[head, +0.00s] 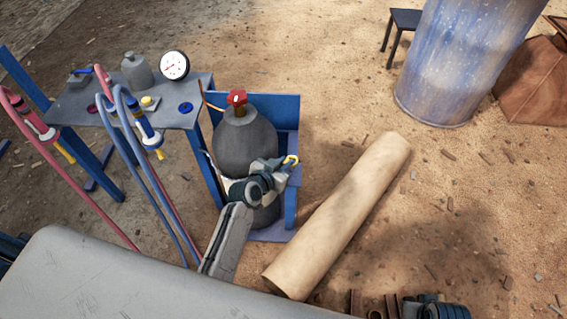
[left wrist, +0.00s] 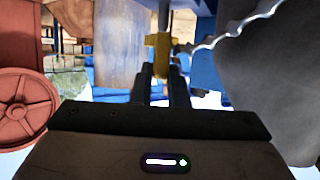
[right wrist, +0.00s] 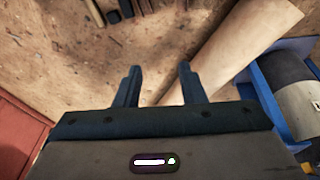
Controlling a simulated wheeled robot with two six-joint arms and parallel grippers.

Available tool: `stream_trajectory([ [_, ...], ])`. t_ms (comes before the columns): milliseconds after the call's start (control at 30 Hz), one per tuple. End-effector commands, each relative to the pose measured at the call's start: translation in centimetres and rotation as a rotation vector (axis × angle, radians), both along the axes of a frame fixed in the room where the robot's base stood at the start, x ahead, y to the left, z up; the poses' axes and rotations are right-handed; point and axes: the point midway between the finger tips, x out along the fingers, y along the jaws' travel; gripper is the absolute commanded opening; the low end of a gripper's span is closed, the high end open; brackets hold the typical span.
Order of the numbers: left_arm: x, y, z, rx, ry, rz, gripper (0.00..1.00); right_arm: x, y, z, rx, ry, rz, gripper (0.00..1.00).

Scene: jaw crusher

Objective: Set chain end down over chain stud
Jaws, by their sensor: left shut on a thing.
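My left gripper (head: 284,168) is shut on the yellow chain end (head: 291,159), beside the right side of the blue cylinder stand (head: 291,205). In the left wrist view, the yellow chain end (left wrist: 160,54) sits between the left fingers (left wrist: 163,75). The silver chain (left wrist: 238,30) runs from it up to the right, past the dark grey gas cylinder (head: 246,142). Blue frame parts (left wrist: 203,68) are close behind the chain end. I cannot make out the chain stud clearly. My right gripper (right wrist: 158,72) is open and empty, away from the stand.
A tan roll (head: 342,215) lies on the ground right of the stand. A workbench (head: 175,115) with a gauge and torches with hoses stands left. A blue drum (head: 455,60) and dark stool (head: 404,20) stand at the back right. Sandy ground between is mostly free.

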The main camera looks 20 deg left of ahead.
Motion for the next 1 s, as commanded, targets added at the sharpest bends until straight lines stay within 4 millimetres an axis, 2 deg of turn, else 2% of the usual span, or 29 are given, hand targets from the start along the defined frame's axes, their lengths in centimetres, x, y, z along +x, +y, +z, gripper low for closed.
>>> stream_trajectory([
  [500,0.0,0.0,-1.3,0.0,0.0,0.0,0.0,0.1,0.2,3.8,-0.004,-0.039,0.009,0.36],
  [1000,0.0,0.0,-2.5,0.0,0.0,0.0,0.0,-1.3,0.6,7.0,-0.006,-0.052,0.015,0.36],
])
